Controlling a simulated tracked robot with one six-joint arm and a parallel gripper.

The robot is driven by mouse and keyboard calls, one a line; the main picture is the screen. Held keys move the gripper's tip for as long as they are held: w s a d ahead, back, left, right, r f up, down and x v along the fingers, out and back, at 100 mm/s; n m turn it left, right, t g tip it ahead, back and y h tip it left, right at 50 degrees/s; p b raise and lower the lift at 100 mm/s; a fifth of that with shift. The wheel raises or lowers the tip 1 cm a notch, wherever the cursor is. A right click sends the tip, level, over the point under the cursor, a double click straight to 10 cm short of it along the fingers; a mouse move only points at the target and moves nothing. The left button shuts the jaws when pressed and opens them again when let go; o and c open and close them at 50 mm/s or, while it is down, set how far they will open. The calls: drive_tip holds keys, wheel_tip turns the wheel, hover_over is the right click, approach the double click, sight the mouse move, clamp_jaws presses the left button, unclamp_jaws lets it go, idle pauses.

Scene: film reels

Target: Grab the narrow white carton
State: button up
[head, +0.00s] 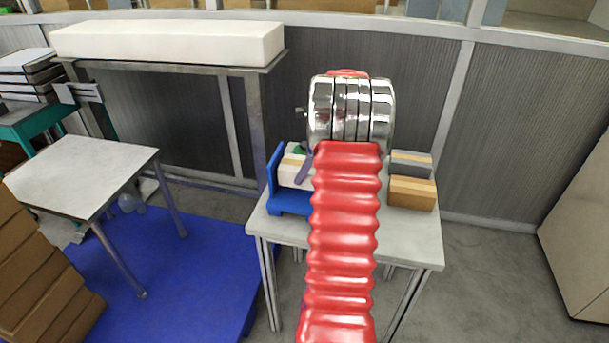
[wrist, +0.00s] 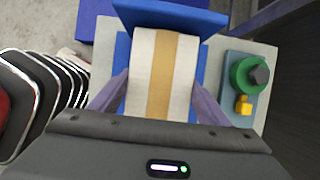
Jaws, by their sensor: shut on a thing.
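The narrow white carton (wrist: 143,75) has a tan tape stripe along its middle. In the wrist view it lies between the two purple fingers of my gripper (wrist: 160,92), which are shut on its sides. It is over or in a blue holder (wrist: 180,15) with an upright back; I cannot tell whether it touches the holder's base. In the head view the carton (head: 291,171) shows in part beside the blue holder (head: 274,178) on a small grey table (head: 405,232). My red arm and its shiny wrist hide the rest, with one finger (head: 305,168) showing.
Grey and brown boxes (head: 411,193) sit at the table's right side. A green and yellow piece on a grey base (wrist: 240,85) is close right of the holder in the wrist view. A long white block (head: 170,42) lies on a shelf behind; another table (head: 85,180) stands left.

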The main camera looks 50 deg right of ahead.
wheel_tip(320, 180, up, 15)
drive_tip(key=shift+f, duration=0.2)
drive_tip(key=shift+s+a, duration=0.1)
idle(0.6)
